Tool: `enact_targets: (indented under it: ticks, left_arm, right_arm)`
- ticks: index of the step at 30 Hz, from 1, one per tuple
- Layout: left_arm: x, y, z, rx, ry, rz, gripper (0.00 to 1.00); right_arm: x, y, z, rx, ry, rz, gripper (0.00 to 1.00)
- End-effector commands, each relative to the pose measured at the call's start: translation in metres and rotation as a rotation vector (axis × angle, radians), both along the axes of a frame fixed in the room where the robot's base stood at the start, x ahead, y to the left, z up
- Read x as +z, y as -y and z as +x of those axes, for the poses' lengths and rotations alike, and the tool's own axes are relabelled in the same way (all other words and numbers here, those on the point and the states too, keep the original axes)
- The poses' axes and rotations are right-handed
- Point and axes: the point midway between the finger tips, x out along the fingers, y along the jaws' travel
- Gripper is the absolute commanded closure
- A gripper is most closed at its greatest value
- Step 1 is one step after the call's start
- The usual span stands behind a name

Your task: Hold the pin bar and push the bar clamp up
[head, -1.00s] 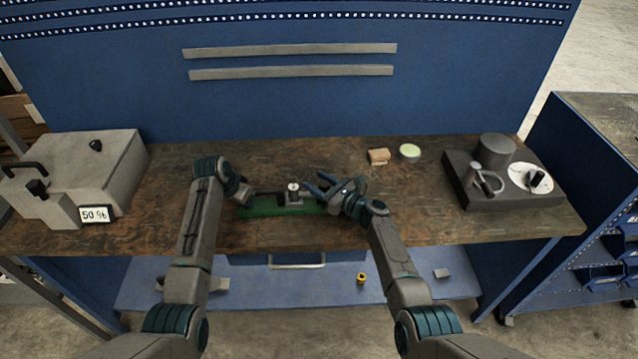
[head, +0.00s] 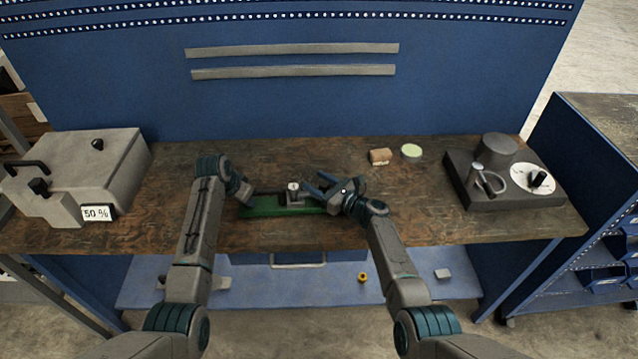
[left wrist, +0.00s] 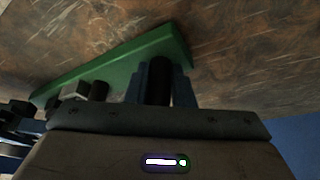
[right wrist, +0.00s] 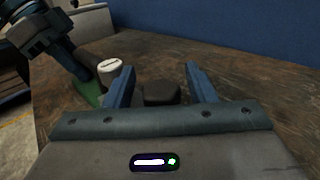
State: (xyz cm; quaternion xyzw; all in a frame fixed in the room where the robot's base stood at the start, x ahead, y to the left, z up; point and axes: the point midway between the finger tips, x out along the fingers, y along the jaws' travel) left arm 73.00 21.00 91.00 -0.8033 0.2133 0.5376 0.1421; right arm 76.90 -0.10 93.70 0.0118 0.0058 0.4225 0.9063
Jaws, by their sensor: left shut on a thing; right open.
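A long green base (head: 265,210) lies on the bench between my arms. A dark pin bar (head: 269,192) runs above it to the bar clamp (head: 294,197), a small grey block with a round white-topped piece. My left gripper (head: 249,196) is shut on the dark bar; the left wrist view shows the bar (left wrist: 160,82) upright in that picture between the fingers. My right gripper (head: 318,184) is open just right of the clamp. In the right wrist view the white-topped piece (right wrist: 109,70) stands left of the fingers; a dark rounded piece (right wrist: 160,93) shows between them, and I cannot tell whether they touch it.
A brown block (head: 380,156) and a pale green round dish (head: 411,151) lie behind my right gripper. A dark instrument base (head: 487,199) stands at the right, a grey box with a display (head: 75,170) at the left. The bench between is mostly clear.

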Motion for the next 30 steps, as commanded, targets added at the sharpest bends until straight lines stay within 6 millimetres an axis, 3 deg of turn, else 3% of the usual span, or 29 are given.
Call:
enact_targets:
  ticks: [8, 21, 30]
  left_arm:
    - [0.002, 0.000, 0.001, 0.000, 0.004, -0.001, 1.00]
    - [0.002, 0.000, 0.001, 0.000, 0.004, -0.001, 1.00]
    - [0.002, 0.000, 0.001, 0.000, 0.004, -0.001, 1.00]
  right_arm:
    - [-0.002, 0.015, -0.012, -0.002, 0.001, -0.002, 0.50]
    - [-0.001, 0.079, -0.065, -0.001, -0.001, -0.002, 0.50]
    - [-0.001, 0.092, -0.077, 0.000, -0.001, 0.000, 0.50]
